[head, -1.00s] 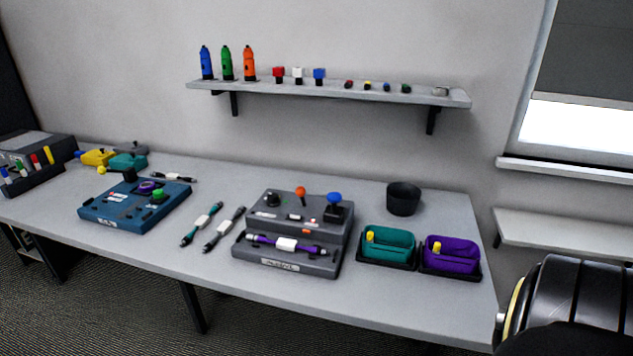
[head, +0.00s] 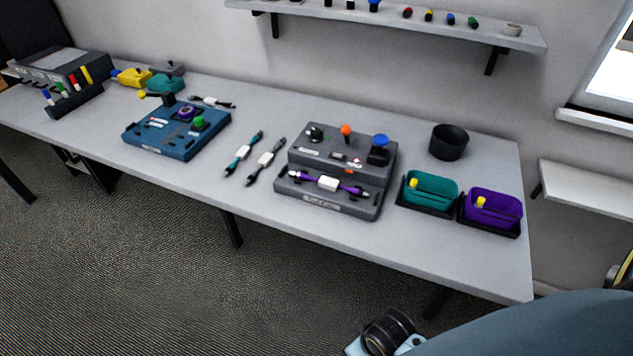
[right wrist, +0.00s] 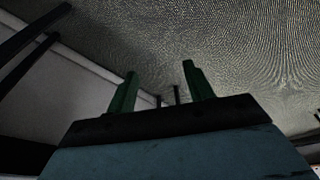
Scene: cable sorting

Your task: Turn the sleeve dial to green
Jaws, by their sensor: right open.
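The grey machine (head: 336,205) stands at the middle right of the table in the head view. A black round knob (head: 315,132) sits at its upper left, likely the sleeve dial; its setting is too small to read. An orange-topped lever (head: 346,131) and a blue-topped button (head: 380,141) stand to its right. A purple cable with a white middle (head: 328,184) lies across the machine's front. My right gripper (right wrist: 160,90) shows two green fingers, apart and empty, with floor beyond, away from the machine. My left gripper is out of view.
A blue box (head: 165,143) with a green knob stands left. Two loose cables (head: 244,155) lie between. Teal (head: 432,188) and purple (head: 493,208) bins and a black cup (head: 448,142) stand right. A wall shelf (head: 470,32) hangs above. The table's front strip is clear.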

